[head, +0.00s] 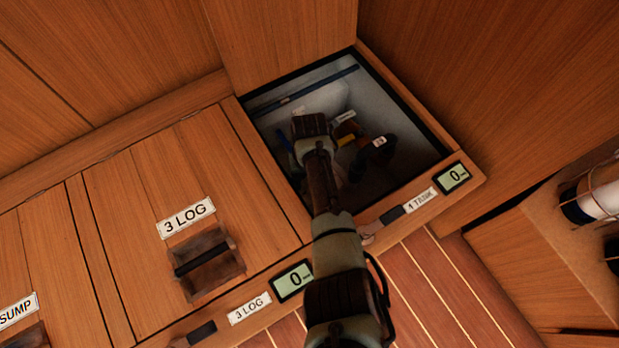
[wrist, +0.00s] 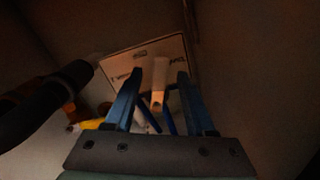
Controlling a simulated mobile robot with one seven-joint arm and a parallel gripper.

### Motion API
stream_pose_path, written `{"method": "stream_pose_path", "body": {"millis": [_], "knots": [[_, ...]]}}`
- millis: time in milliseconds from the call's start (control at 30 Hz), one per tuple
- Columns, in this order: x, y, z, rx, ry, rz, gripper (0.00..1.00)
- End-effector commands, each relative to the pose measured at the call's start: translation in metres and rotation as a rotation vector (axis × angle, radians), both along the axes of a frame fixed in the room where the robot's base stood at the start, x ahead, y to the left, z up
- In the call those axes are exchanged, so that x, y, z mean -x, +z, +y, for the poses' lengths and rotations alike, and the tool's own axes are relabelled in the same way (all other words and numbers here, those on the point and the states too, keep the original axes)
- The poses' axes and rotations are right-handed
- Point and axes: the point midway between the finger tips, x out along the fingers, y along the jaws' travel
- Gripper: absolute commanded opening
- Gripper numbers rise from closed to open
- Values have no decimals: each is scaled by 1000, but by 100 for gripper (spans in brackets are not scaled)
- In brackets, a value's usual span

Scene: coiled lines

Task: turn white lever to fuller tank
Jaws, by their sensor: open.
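The white lever (wrist: 160,74) shows in the wrist view, standing between the two blue fingers of my gripper (wrist: 157,86). The fingers are open, one on each side of it; I cannot tell whether either touches it. Behind the lever is a pale panel (wrist: 172,50) with small dark markings too blurred to read. In the head view my arm reaches down into the open locker (head: 388,98) marked 4 TANK, and it hides the lever and fingers there. No tank level can be read in these frames.
In the wrist view a thick black pipe-like part (wrist: 45,103) lies close on the left, with a yellow piece (wrist: 92,124) below. The head view shows a dark part with a white tag (head: 379,142) inside the locker. Closed 3 LOG hatch (head: 120,190) is at left.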

Motion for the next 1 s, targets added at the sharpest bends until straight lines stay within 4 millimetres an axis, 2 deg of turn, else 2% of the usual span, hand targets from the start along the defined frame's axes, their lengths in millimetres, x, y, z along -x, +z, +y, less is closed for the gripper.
{"method": "stream_pose_path", "body": {"millis": [167, 500, 700, 833, 1000], "knots": [[0, 14, 0, 0, 0, 0, 55], [0, 82, 1, -1, 0, -2, 55], [0, 115, 0, -1, 0, -1, 55], [0, 126, 0, -1, 0, 0, 55], [0, 130, 0, 0, 1, -1, 55]]}}
